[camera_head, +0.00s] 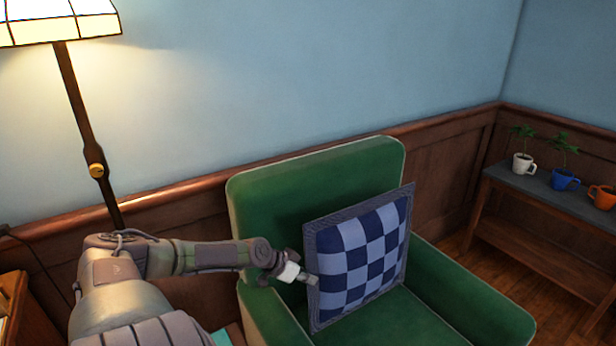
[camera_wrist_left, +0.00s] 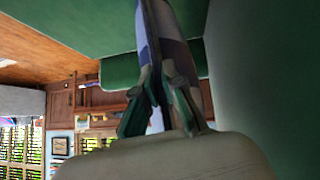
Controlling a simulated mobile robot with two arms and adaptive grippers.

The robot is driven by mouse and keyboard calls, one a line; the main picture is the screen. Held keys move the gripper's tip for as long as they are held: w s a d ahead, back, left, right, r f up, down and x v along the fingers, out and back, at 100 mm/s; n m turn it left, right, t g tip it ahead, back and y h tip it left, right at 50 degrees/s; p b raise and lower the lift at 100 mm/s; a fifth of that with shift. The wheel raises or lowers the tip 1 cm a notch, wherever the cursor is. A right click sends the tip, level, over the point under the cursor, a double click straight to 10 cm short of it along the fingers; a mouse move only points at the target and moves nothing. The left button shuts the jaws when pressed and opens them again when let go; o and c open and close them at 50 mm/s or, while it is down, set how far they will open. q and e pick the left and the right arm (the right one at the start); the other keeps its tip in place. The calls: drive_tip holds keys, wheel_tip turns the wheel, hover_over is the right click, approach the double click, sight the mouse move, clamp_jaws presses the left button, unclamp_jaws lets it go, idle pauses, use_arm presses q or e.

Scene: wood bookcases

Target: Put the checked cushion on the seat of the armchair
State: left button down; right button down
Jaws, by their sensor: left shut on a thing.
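The checked cushion (camera_head: 358,257), in light and dark blue squares with a dark grey border, stands upright and a little tilted over the seat of the green armchair (camera_head: 318,184). Its lower edge is at or just above the seat; I cannot tell whether it touches. My left gripper (camera_head: 308,280) is shut on the cushion's left edge. In the left wrist view the fingers (camera_wrist_left: 160,100) pinch the cushion (camera_wrist_left: 150,40), seen edge-on, with green upholstery (camera_wrist_left: 255,80) around it. My right gripper is not in view.
A floor lamp (camera_head: 85,130) with a lit shade stands at the left, behind my left arm. Wood floor shows between armchair and table.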

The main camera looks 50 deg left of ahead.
use_arm(q)
drive_tip(key=shift+f+b, duration=0.3)
drive_tip(key=shift+f, duration=0.45)
drive_tip(key=c, duration=1.2)
unclamp_jaws()
drive_tip(key=shift+s, duration=0.1)
drive_tip(key=v, duration=1.2)
